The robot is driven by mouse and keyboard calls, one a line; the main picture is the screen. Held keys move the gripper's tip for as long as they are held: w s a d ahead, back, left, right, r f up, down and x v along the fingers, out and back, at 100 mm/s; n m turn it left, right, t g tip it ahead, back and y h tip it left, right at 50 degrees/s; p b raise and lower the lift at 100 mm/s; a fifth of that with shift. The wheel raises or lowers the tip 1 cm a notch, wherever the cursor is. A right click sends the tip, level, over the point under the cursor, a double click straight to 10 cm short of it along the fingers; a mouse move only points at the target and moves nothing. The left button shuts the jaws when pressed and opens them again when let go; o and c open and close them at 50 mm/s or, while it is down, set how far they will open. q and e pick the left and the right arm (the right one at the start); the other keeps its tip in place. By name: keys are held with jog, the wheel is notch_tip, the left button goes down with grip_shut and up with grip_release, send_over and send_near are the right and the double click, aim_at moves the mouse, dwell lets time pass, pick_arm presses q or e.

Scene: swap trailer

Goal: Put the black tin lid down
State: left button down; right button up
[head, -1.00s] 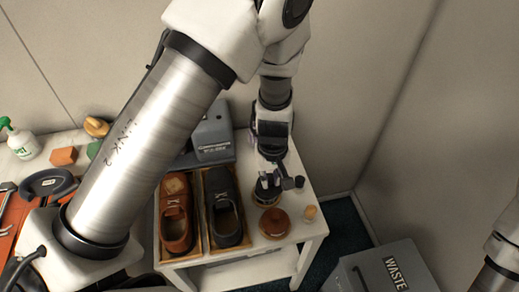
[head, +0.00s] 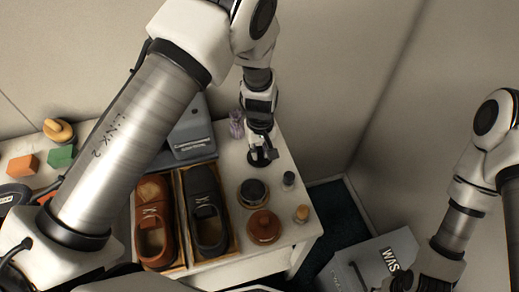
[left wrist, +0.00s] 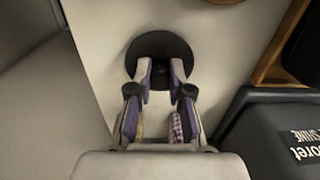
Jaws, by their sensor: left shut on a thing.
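My left gripper (head: 262,150) is shut on the black tin lid (head: 264,159), over the right-hand part of the white table behind the tins. In the left wrist view the lid (left wrist: 160,48) is a round black disc, and the fingertips (left wrist: 161,76) pinch its knob. The lid is at or just above the table top; I cannot tell if it touches. The open black tin (head: 253,192) stands in front of it, apart from the lid. My right gripper is only partly visible at the lower right edge of the head view, and its fingers are unclear.
A capped brown tin (head: 264,227), a small dark bottle (head: 289,180) and a wooden-handled brush (head: 302,214) stand nearby. A brown shoe (head: 155,222) and a black shoe (head: 207,218) lie left. A purple cloth (head: 237,124) is behind.

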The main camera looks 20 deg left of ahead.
aim_at(260, 152)
pick_arm(q)
jog(key=shift+f, duration=0.15)
jog(key=c, duration=1.1)
grip_release()
notch_tip(260, 152, up, 12)
jog(key=shift+r+b, duration=0.1)
jog(key=shift+b, duration=0.3)
